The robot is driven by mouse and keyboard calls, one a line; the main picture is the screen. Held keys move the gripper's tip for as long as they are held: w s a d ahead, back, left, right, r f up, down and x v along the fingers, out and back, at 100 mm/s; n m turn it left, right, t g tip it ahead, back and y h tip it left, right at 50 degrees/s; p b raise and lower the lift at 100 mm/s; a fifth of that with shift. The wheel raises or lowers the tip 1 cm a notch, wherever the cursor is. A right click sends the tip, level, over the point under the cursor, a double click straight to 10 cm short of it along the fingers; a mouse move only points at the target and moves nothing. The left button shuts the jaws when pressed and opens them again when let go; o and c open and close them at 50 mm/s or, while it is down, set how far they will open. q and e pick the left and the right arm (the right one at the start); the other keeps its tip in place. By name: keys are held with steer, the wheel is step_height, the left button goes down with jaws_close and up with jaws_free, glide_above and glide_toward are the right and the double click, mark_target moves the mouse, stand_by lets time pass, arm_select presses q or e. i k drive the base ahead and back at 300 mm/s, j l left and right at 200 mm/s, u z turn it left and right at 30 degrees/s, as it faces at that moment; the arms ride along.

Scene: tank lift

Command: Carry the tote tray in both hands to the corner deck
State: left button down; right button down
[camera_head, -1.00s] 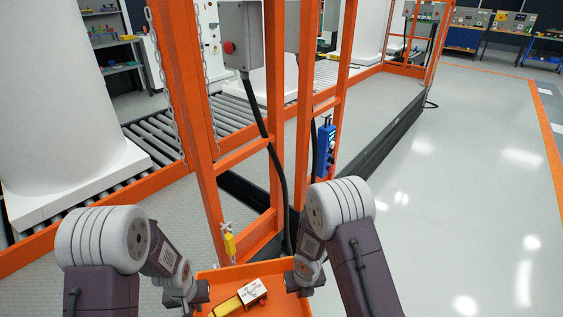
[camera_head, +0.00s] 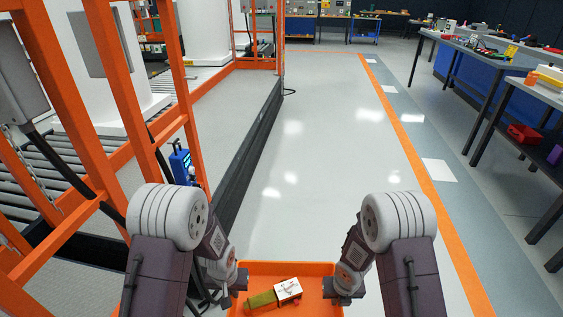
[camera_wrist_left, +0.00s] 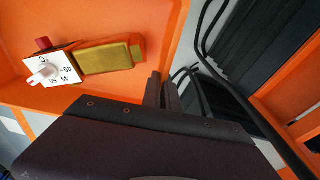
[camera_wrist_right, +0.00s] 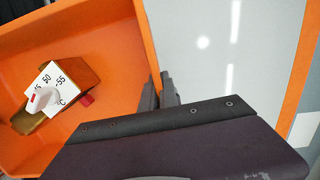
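The orange tote tray (camera_head: 318,268) is held between my two arms at the bottom of the head view. In it lies a yellow-green block-like item with a white dial plate (camera_head: 287,289); the plate also shows in the left wrist view (camera_wrist_left: 52,68) and the right wrist view (camera_wrist_right: 62,84). My left gripper (camera_head: 236,284) is at the tray's left wall, its fingers closed over the rim in the left wrist view (camera_wrist_left: 160,90). My right gripper (camera_head: 335,288) is at the right wall, its fingers closed over the rim in the right wrist view (camera_wrist_right: 160,90). The corner deck cannot be made out with certainty.
An orange frame (camera_head: 120,80) with a blue device (camera_head: 181,165) and a dark low edge (camera_head: 248,150) stands at left. Workbenches (camera_head: 490,65) line the right. The pale floor (camera_head: 320,140) ahead is clear, bounded by an orange line (camera_head: 415,150).

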mark_target(209, 160)
steer(key=i+z, duration=0.25)
steer(key=i, duration=2.15)
steer(key=i+u, duration=0.25)
steer(key=i, duration=0.2)
steer(key=i+l+u, duration=0.2)
steer(key=i, duration=0.2)
steer(key=i+u, duration=0.15)
steer(key=u, duration=0.3)
steer(key=i+u, duration=0.1)
steer(key=u, duration=0.3)
steer(key=i+l+u, duration=0.15)
steer(key=u, duration=0.3)
steer(key=i+l+u, duration=0.1)
steer(key=u, duration=0.3)
steer(key=i+u, duration=0.7)
steer(key=u, duration=0.15)
